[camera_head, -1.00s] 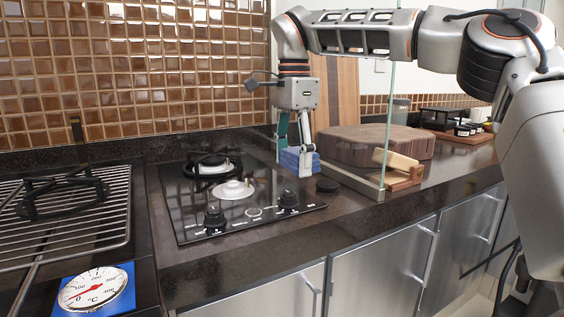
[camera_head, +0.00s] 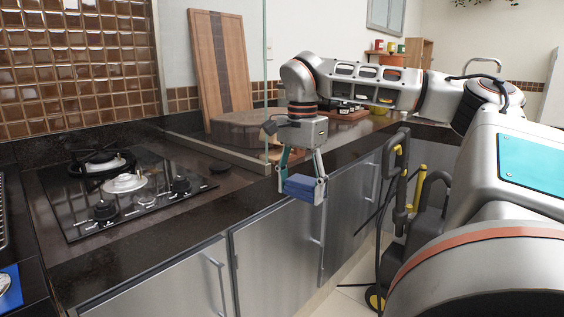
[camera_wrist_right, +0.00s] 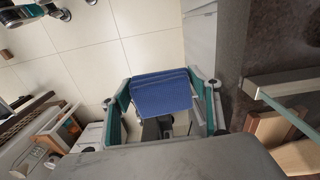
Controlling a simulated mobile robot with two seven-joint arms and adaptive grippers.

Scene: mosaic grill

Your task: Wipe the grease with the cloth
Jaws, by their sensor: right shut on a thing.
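A blue folded cloth (camera_head: 300,189) is held between the fingers of my right gripper (camera_head: 301,184). In the head view it hangs in the air in front of the counter edge, beside the steel cabinet doors. In the right wrist view the cloth (camera_wrist_right: 161,92) fills the space between the two fingers of my right gripper (camera_wrist_right: 163,94), with floor tiles behind it. I cannot make out any grease on the counter or the stove.
A black gas cooktop (camera_head: 150,203) is set in the dark counter at the left. A glass panel (camera_head: 265,80) stands on the counter behind my right gripper. A thick round wooden block (camera_head: 236,128) and an upright wooden board (camera_head: 213,60) are behind it.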

